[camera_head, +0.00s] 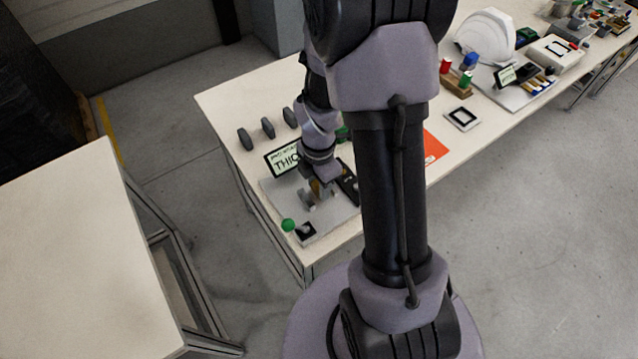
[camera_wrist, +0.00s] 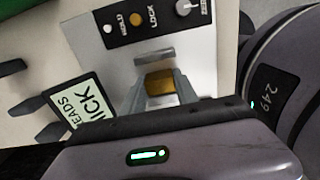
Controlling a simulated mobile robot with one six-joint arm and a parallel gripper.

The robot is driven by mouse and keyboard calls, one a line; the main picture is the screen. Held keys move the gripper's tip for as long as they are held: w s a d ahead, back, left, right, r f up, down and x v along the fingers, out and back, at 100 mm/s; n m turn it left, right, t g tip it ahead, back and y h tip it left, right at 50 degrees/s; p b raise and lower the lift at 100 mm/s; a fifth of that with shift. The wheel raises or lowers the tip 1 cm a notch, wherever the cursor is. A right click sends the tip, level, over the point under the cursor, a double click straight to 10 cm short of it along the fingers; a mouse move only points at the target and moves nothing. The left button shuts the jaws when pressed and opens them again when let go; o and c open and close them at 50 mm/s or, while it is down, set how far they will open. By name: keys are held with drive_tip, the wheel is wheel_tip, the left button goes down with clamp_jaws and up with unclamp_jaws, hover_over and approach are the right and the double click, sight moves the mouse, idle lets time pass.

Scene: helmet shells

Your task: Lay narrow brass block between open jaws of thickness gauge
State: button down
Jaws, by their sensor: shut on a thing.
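My gripper (camera_wrist: 161,88) is shut on the narrow brass block (camera_wrist: 160,80), which shows between its fingers in the wrist view. In the head view the brass block (camera_head: 316,187) is a small golden patch below my gripper, over the thickness gauge. The gauge is a light grey plate (camera_head: 336,217) at the table's near left end. A grey upright jaw (camera_wrist: 154,55) stands just beyond the block in the wrist view. The other jaw is not clear behind my gripper. I cannot tell whether the block touches the jaws or the plate.
A display (camera_head: 282,158) with large letters stands behind the plate. A black panel (camera_wrist: 152,19) has an orange button and a knob. Several dark grey pieces (camera_head: 268,128) stand behind. A white helmet (camera_head: 486,35) is far right.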

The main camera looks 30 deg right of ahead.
drive_tip(key=shift+f+b, duration=0.4)
drive_tip(key=shift+f, duration=0.1)
drive_tip(key=c, duration=0.9)
unclamp_jaws()
drive_tip(key=shift+o, duration=0.2)
